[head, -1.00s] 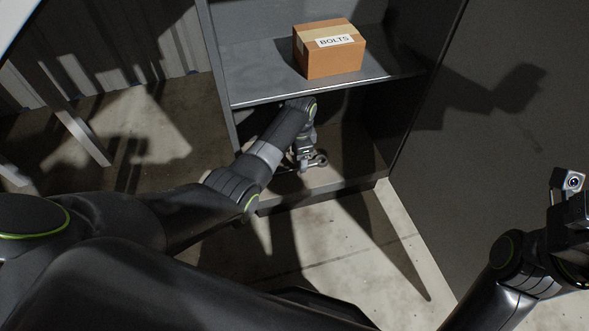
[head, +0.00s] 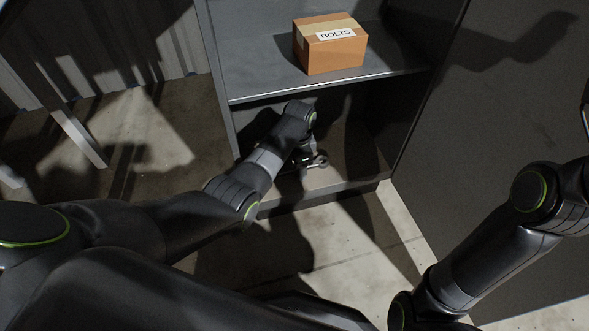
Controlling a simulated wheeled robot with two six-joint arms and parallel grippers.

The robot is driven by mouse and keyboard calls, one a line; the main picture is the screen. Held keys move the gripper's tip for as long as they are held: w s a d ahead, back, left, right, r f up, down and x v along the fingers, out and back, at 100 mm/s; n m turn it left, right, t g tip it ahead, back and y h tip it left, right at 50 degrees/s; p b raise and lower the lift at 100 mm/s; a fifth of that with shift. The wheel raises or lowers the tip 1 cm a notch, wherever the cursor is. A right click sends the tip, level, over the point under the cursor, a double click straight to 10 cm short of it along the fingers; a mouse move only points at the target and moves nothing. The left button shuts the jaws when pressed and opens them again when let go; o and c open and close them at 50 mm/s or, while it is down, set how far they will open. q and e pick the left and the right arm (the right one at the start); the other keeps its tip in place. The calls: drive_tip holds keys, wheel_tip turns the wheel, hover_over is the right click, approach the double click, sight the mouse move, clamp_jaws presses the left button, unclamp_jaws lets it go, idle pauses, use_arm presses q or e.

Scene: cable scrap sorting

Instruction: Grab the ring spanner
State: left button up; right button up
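The ring spanner (head: 321,160) appears as a small metallic ring end low in the cabinet, just above the lower shelf. The rest of it is hidden or too small to make out. My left gripper (head: 306,162) reaches into the lower compartment and is right at the spanner. Its fingers are mostly hidden behind my arm and in shadow, so I cannot tell whether they are closed on the spanner. My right arm comes up at the right side, and its gripper is outside the picture.
A cardboard box labelled BOLTS (head: 331,55) stands on the upper shelf (head: 260,85), above my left arm. The lower shelf (head: 350,177) is otherwise bare where visible. Cabinet side walls flank the opening. A large dark panel (head: 490,130) stands at the right.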

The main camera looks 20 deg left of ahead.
use_arm(q)
drive_tip(key=c, duration=1.3)
drive_tip(key=shift+r, duration=0.1)
